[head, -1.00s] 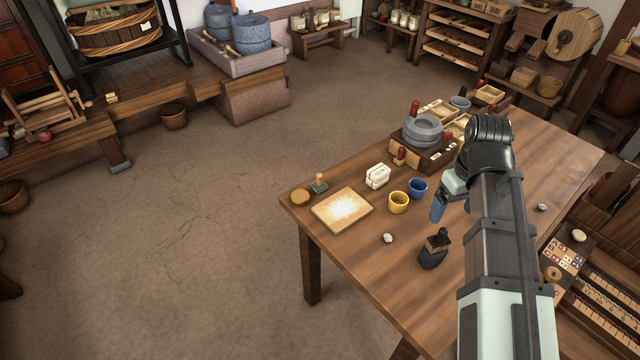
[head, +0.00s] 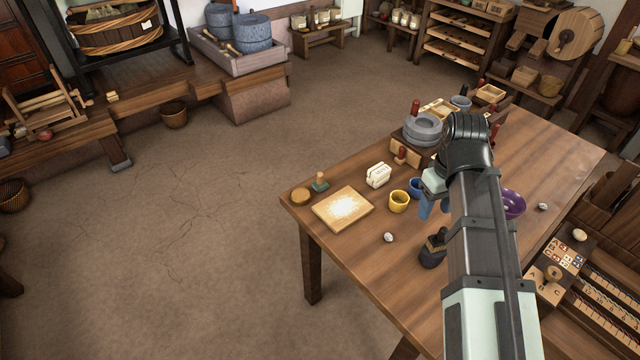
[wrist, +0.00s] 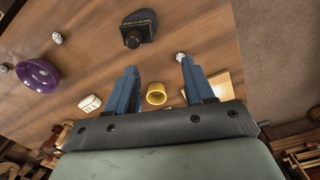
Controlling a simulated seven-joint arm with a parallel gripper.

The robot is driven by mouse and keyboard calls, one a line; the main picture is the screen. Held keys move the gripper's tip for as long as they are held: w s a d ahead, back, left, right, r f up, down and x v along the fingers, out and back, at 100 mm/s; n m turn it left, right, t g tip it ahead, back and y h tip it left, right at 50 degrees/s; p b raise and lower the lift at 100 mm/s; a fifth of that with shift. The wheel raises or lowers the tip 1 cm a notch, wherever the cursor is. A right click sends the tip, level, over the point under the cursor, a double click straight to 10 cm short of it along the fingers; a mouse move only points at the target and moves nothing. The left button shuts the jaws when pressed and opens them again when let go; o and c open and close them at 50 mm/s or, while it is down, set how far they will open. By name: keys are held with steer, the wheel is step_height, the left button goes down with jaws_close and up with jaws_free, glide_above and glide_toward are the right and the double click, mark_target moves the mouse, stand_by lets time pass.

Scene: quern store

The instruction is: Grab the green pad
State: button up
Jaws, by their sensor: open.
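A small green pad (head: 320,186) with a wooden knob on top sits near the far left corner of the table in the head view, between a round brown lid-like piece and the flour-dusted board. I cannot make it out in the wrist view. My gripper (head: 425,212) is over the middle of the table, to the right of the pad and well apart from it. In the wrist view my gripper (wrist: 158,76) has its two blue fingers spread, with nothing between them. The yellow cup (wrist: 156,94) shows beyond the finger gap.
Around the pad are the round brown piece (head: 300,196), the board (head: 330,216) and a white block (head: 377,175). A stone mill (head: 422,128) stands behind.

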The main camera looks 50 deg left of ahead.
steer(key=s+a+n, duration=0.1)
steer(key=s+a, duration=0.3)
steer(key=a, duration=0.3)
steer(key=n, duration=0.6)
glide_above(320, 174)
step_height(320, 174, down, 2)
steer(key=f, duration=0.3)
steer(key=f+n, duration=0.1)
steer(key=f, duration=0.2)
steer(key=f+n, duration=0.1)
steer(key=f, duration=0.2)
steer(key=shift+w+a, duration=0.2)
steer(key=shift+a, duration=0.2)
steer(key=shift+s+d+f, duration=0.1)
steer(key=shift+d+f, duration=0.1)
steer(key=shift+f, duration=1.1)
steer(key=shift+s+d+f, duration=0.1)
steer(key=shift+d+f, duration=0.05)
steer(key=shift+f, duration=1.15)
jaws_close()
